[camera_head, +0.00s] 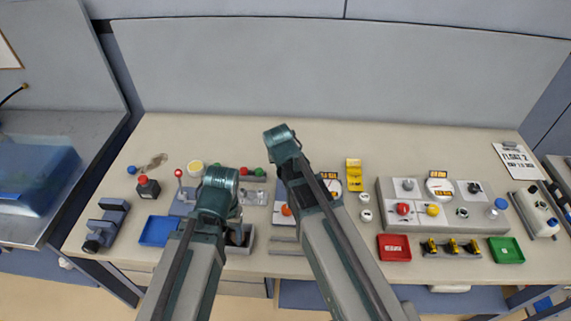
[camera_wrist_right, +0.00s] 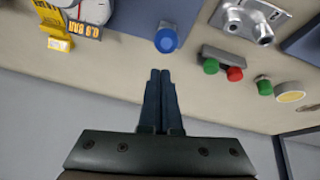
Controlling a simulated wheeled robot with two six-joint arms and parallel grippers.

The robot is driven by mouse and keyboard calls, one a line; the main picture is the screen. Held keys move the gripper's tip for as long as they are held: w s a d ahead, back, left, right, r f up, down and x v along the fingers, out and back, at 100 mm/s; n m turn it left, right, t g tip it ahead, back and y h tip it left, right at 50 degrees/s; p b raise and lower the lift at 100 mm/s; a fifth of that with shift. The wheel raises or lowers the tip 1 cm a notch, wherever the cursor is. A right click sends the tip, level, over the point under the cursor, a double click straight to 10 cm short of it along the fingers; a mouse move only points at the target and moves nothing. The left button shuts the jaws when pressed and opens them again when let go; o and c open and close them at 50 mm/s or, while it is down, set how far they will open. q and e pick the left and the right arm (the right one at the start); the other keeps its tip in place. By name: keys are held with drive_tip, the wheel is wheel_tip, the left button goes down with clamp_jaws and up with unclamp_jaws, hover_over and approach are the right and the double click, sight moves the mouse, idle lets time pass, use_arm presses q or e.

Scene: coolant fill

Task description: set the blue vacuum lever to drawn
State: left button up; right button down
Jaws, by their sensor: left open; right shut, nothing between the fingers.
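The blue vacuum lever shows in the right wrist view as a round blue knob (camera_wrist_right: 166,40) at the edge of a blue-grey panel (camera_wrist_right: 145,14). In the head view my right arm hides it. My right gripper (camera_wrist_right: 160,73) is shut and empty, its fingertips just short of the knob in the picture and apart from it. My left gripper (camera_head: 238,213) is open, low over the bench left of the panel, and mostly hidden by its own arm.
A gauge with a yellow display (camera_wrist_right: 88,29) sits beside the knob. Green and red buttons (camera_wrist_right: 235,74) and a metal fitting (camera_wrist_right: 248,20) are on the other side. A red-knobbed lever (camera_head: 180,173) and blue tray (camera_head: 157,231) stand left. The bench's back strip is clear.

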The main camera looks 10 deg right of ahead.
use_arm(q)
wheel_tip(320, 180, up, 10)
drive_tip(key=p, duration=1)
drive_tip(key=shift+a, duration=0.3)
use_arm(e)
drive_tip(key=v, duration=1.1)
drive_tip(key=shift+a+r, duration=0.25)
drive_tip(key=shift+a, duration=0.2)
use_arm(q)
wheel_tip(320, 180, down, 10)
drive_tip(key=b, duration=1)
use_arm(e)
drive_tip(key=s+a+f+n+g, duration=0.2)
drive_tip(key=s+a+f, duration=0.1)
drive_tip(key=s+f, duration=0.3)
drive_tip(key=s+a+f+n+g, duration=0.3)
drive_tip(key=s+f, duration=0.3)
drive_tip(key=s, duration=0.3)
drive_tip(key=shift+s+a+f+y, duration=0.3)
drive_tip(key=shift+s+f+y, duration=0.05)
drive_tip(key=shift+y, duration=0.05)
